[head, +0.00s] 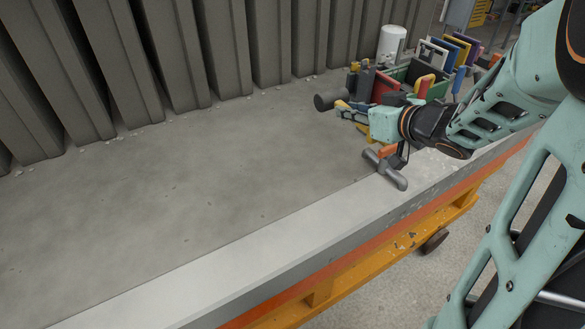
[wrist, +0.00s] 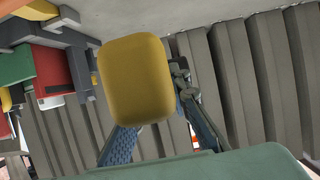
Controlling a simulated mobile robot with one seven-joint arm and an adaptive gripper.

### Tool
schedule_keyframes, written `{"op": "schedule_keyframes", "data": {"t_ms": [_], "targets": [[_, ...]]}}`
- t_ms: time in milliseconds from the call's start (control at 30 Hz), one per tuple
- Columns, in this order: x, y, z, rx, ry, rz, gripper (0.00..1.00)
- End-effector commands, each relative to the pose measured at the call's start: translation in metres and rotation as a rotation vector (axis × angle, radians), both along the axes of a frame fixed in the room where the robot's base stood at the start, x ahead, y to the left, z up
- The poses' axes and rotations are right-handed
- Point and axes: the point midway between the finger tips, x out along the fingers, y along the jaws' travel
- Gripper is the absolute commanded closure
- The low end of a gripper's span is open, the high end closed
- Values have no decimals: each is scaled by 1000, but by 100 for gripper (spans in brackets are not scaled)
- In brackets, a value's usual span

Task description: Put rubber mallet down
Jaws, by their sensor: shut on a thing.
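My gripper (head: 350,112) is shut on the rubber mallet, above the grey slab and close to the tool crate. A dark cylindrical head (head: 328,101) shows just past my fingertips, and it appears to be the mallet's. A yellow piece, apparently the handle end (wrist: 137,80), fills the middle of the wrist view between my two blue finger pads. It hides the rest of the mallet there. I cannot tell whether the mallet touches anything below.
A grey T-shaped tool (head: 385,168) with an orange part lies near the slab's front edge. The crate (head: 432,72) of coloured tools and a white canister (head: 391,42) stand at the back right. Ribbed grey panels (head: 240,45) line the back. The slab (head: 200,180) is clear to the left.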

Motion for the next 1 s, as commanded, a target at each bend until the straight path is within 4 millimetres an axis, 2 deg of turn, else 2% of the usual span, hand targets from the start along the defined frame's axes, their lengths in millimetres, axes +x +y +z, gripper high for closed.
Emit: {"op": "schedule_keyframes", "data": {"t_ms": [167, 267, 533, 700, 1000], "targets": [[-1, 8, -11, 1, -3, 18, 100], [2, 27, -21, 2, -2, 22, 100], [17, 93, -53, 2, -2, 22, 100], [23, 116, -84, 2, -1, 19, 100], [28, 132, -101, 2, -2, 16, 100]]}}
